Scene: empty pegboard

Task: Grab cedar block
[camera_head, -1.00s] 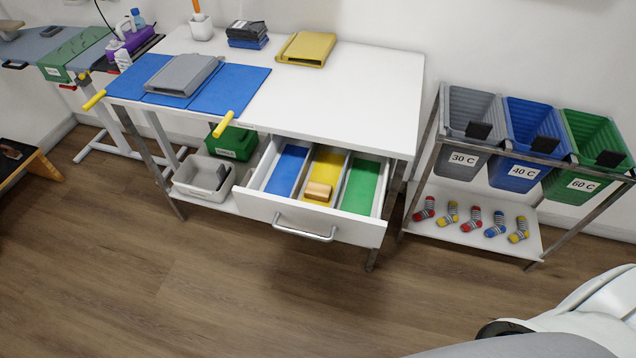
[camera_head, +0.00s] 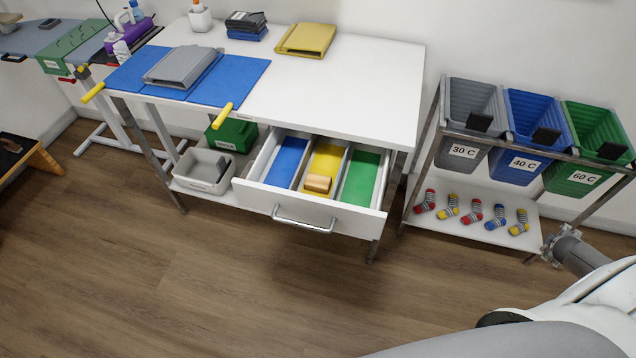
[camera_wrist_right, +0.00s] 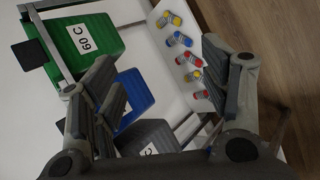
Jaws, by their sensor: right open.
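The cedar block (camera_head: 317,183) is a small light-wood block. It lies in the yellow middle compartment of the open drawer (camera_head: 300,211), near the drawer's front, in the head view. My right gripper (camera_wrist_right: 165,85) is open and empty in the right wrist view, with the bins and socks beyond its fingers. In the head view only part of my right arm shows at the lower right, well away from the drawer. My left gripper is not in view.
The drawer hangs out below a white table (camera_head: 350,90). To its right stands a rack with a grey bin (camera_head: 470,105), a blue bin (camera_head: 530,120) and a green bin (camera_head: 597,130), with several striped socks (camera_head: 472,212) below. The floor in front is clear.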

